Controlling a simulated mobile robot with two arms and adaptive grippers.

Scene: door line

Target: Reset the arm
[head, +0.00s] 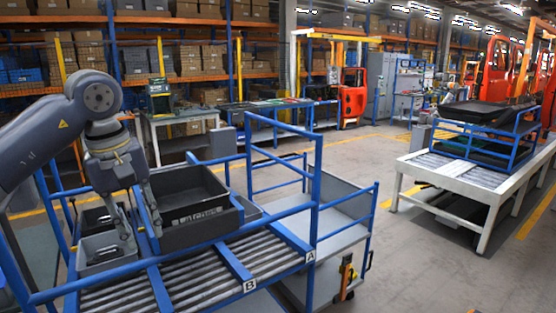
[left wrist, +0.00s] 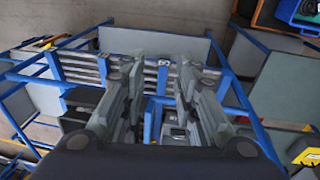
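My left arm comes in from the left in the head view. Its gripper (head: 141,236) points down with two fingers spread apart, over the left end of the roller rack. A dark grey tote (head: 215,205) with lettering on its front is just right of the fingers. A smaller grey bin (head: 100,243) is beside and behind the left finger. In the left wrist view the two fingers (left wrist: 160,82) are also apart, with nothing clearly held between them. Whether a finger touches the tote or bin is unclear. My right gripper is not in view.
A blue-framed roller rack (head: 200,273), labelled A and B, surrounds the gripper area with raised blue rails. A white-framed conveyor table (head: 470,172) with a black tote stands at the right. The grey floor (head: 385,245) between them is clear. Tall shelves line the back.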

